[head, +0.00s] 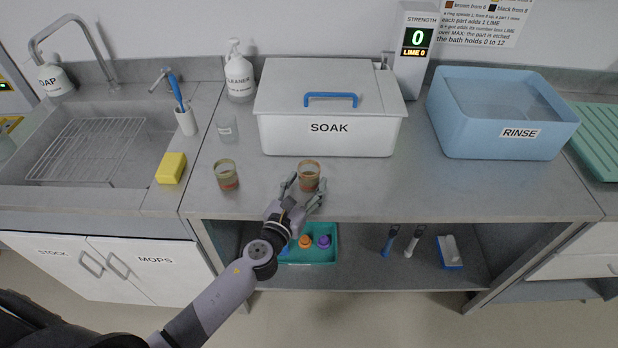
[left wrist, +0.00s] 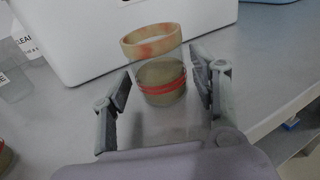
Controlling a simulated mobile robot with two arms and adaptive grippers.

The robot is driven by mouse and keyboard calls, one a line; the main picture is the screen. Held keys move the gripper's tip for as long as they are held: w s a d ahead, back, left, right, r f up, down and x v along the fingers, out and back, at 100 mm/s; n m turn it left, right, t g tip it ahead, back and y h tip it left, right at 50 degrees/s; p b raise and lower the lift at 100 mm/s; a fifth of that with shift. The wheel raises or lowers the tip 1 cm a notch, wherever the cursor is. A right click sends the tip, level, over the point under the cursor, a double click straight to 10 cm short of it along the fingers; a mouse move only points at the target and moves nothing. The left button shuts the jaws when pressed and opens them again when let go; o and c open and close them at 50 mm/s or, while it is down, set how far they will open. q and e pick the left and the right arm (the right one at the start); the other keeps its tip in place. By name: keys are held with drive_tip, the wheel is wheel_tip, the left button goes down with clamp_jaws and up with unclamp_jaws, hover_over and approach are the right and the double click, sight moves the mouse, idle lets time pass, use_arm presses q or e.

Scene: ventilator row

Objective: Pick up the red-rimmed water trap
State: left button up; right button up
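A clear water trap (head: 308,176) with a tan rim patched in orange-red stands upright on the counter in front of the SOAK box. In the left wrist view this trap (left wrist: 160,82) has brownish contents and red lines around its lower part. My left gripper (head: 304,190) is open, with one finger on each side of this trap. In the left wrist view my left gripper (left wrist: 165,92) shows gaps between fingers and trap. A second, similar trap (head: 227,175) with an olive-tan rim stands to the left. My right gripper is not in view.
A white SOAK box (head: 330,136) with a blue handle stands close behind the trap. A clear cup (head: 227,129), a yellow sponge (head: 171,168) and a sink lie left. A blue RINSE tub (head: 495,140) stands right. The counter right of the trap is clear.

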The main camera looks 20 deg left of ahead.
use_arm(q)
drive_tip(key=c, duration=0.9)
drive_tip(key=shift+c, duration=0.3)
drive_tip(key=shift+r, duration=0.15)
